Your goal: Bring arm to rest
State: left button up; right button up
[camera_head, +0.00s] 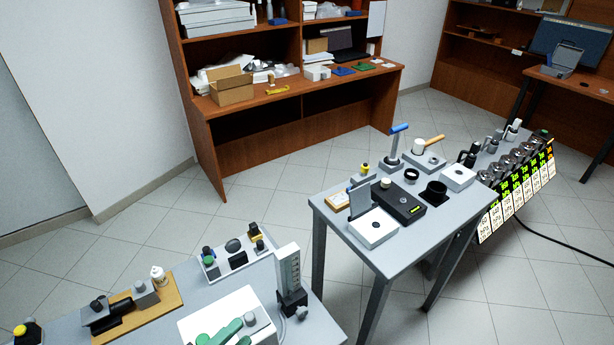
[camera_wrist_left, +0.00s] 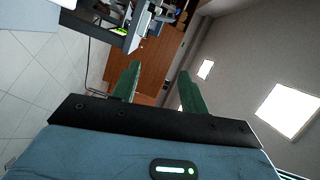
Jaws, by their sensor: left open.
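My left gripper (camera_wrist_left: 160,68) shows in the left wrist view with its two green fingers spread apart. Nothing is between the fingers, and they point away from the camera across the room. In the head view I cannot clearly make out either gripper. Green rounded parts (camera_head: 222,333) show over a white box (camera_head: 243,300) at the bottom edge; I cannot tell whether they belong to the box. My right gripper is not in view.
A near grey bench (camera_head: 180,318) holds several devices, including an upright gauge block (camera_head: 289,270). A second grey table (camera_head: 335,232) with instruments stands to the right. A wooden shelf desk (camera_head: 290,92) stands behind. Tiled floor (camera_head: 275,185) is open between them.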

pick_arm(q)
jog(key=s+a+f+n+g+y+p, duration=0.1)
jog(key=s+a+f+n+g+y, duration=0.1)
jog(key=s+f+n, duration=0.5)
jog(key=s+a+f+n+g+y+p, duration=0.1)
jog(key=s+a+f+n+g+y, duration=0.2)
jog(key=s+n, duration=0.8)
notch_tip(320, 180, down, 5)
jog(key=a+n+y, duration=0.2)
jog(key=n+y, duration=0.1)
jog(key=y, duration=0.1)
jog(key=shift+f+n, duration=0.15)
jog(key=shift+n, duration=0.15)
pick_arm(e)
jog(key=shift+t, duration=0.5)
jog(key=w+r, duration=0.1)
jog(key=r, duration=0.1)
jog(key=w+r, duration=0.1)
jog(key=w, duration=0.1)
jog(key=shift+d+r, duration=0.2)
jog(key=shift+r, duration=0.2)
pick_arm(q)
jog(key=shift+w, duration=0.1)
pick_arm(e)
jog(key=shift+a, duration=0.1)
